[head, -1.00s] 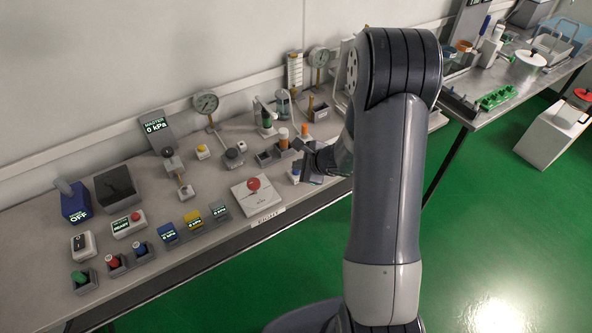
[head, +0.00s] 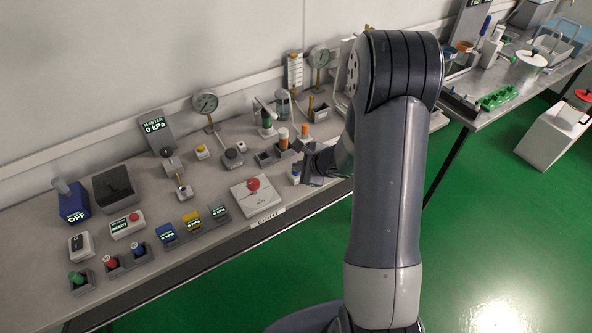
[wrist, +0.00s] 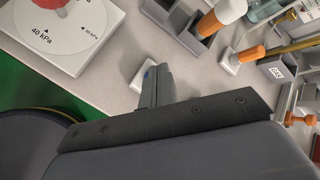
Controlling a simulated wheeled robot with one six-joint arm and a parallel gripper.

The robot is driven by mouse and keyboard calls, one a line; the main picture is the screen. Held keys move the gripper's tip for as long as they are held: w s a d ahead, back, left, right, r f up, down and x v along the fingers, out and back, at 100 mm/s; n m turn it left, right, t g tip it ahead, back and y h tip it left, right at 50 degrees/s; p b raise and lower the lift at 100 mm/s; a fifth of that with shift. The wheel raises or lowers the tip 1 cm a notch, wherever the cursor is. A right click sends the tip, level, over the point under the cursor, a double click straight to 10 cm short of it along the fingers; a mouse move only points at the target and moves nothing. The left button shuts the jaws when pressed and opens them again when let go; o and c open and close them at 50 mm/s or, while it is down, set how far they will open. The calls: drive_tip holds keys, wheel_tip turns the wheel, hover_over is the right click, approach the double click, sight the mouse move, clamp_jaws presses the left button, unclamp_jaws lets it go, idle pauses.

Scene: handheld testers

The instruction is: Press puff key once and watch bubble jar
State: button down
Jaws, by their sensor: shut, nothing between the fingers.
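My gripper (head: 308,168) is shut and empty, low near the front of the bench, right of the white dial plate. In the wrist view its fingers (wrist: 155,86) stand over a small white block (wrist: 142,80) with a blue part, mostly hidden behind them. This block may be the puff key, but no label shows; whether the fingers touch it I cannot tell. A clear glass jar (head: 283,103), possibly the bubble jar, stands at the back of the bench; its contents are too small to make out.
The white plate (head: 257,196) with a red knob (head: 253,184) lies left of my gripper. A gauge (head: 205,103) and a display reading 0 kPa (head: 154,126) stand farther left.

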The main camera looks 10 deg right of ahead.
drive_tip(key=shift+r+p, duration=0.45)
drive_tip(key=shift+r, duration=0.4)
wheel_tip(320, 180, up, 5)
drive_tip(key=p, duration=0.3)
drive_tip(key=shift+p, duration=0.3)
drive_tip(key=shift+f, duration=0.1)
idle(0.4)
